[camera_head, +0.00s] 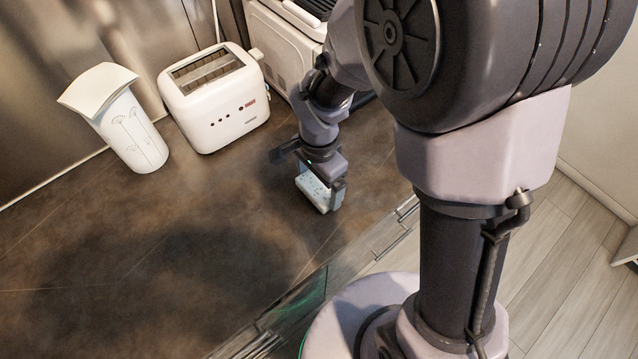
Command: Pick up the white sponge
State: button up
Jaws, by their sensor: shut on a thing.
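The white sponge (318,196) is a small pale block with a light blue tint, right of the middle of the dark counter, close to its front edge. Part of the sponge's top is hidden by the gripper. I cannot tell whether the sponge touches the counter or is slightly above it.
A white toaster (222,115) and a white patterned canister (130,130) stand at the back of the counter (150,240). A white appliance (283,45) stands behind my arm. The counter's left and front parts are clear. Drawer handles (395,238) line its front edge.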

jog(key=r, duration=0.1)
jog(key=r+p, duration=0.1)
jog(key=shift+s+r, duration=0.3)
jog(key=s, duration=0.6)
jog(key=s+p, duration=0.1)
jog(key=s, duration=0.2)
jog(key=shift+a+r, duration=0.15)
jog(key=shift+r, duration=0.2)
jog(key=s+b, duration=0.1)
jog(key=b, duration=0.1)
jog(key=s+f+b, duration=0.1)
jog(key=b, duration=0.1)
jog(key=shift+s+a+f, duration=0.1)
jog(key=shift+s+a, duration=0.05)
jog(key=shift+s, duration=0.15)
jog(key=s+b, duration=0.1)
jog(key=b, duration=0.1)
jog(key=s+r+b, duration=0.1)
jog(key=s, duration=0.1)
jog(key=shift+b, duration=0.4)
jog(key=shift+s+r, duration=0.3)
jog(key=shift+s, duration=0.15)
jog(key=o, duration=0.6)
jog(key=c, duration=0.5)
